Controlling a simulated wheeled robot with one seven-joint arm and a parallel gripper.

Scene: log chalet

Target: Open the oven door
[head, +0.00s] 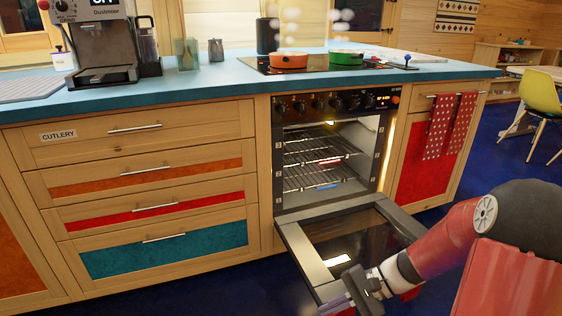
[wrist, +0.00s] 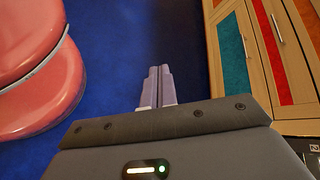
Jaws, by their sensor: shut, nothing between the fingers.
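The oven (head: 330,150) is built into the counter, with its lit inside and wire racks showing. Its door (head: 310,262) is folded down and hangs open in front, close to level, with the glass panel facing up. My gripper (head: 357,293) is in front of the door's outer end, low in the head view, and partly covers that end. The wrist view shows my gripper (wrist: 158,85) with its two fingers together and nothing between them, over the blue floor. The door's handle cannot be made out. I cannot tell whether my gripper touches the door.
Drawers (head: 150,190) with bar handles stand left of the oven, and they show in the wrist view (wrist: 250,60). A red cabinet with towels (head: 450,125) is to the right. An orange pan (head: 288,61) and a green pan (head: 346,57) sit on the cooktop.

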